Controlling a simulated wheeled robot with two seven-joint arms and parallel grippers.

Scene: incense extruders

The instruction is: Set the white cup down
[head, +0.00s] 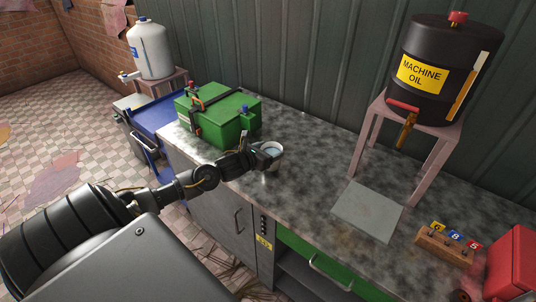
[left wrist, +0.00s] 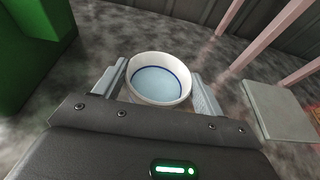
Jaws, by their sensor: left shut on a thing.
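The white cup (head: 272,151) is at the counter, just right of the green box in the head view. In the left wrist view the cup (left wrist: 158,95) sits between the two fingers, upright, with a blue ring inside and a pale blue interior, perhaps liquid. My left gripper (head: 260,153) is shut on the cup; its fingers also show on both sides of the cup in the left wrist view (left wrist: 160,85). Whether the cup's base touches the counter is hidden. My right gripper is not in view.
The mottled counter (head: 310,150) is clear right of the cup. A green box (head: 222,115) stands close on the left. A flat grey plate (head: 367,211) lies before the pink stand (head: 362,140) with the black machine oil drum (head: 435,75). A numbered wooden block (head: 444,247) and red box (head: 512,265) are at right.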

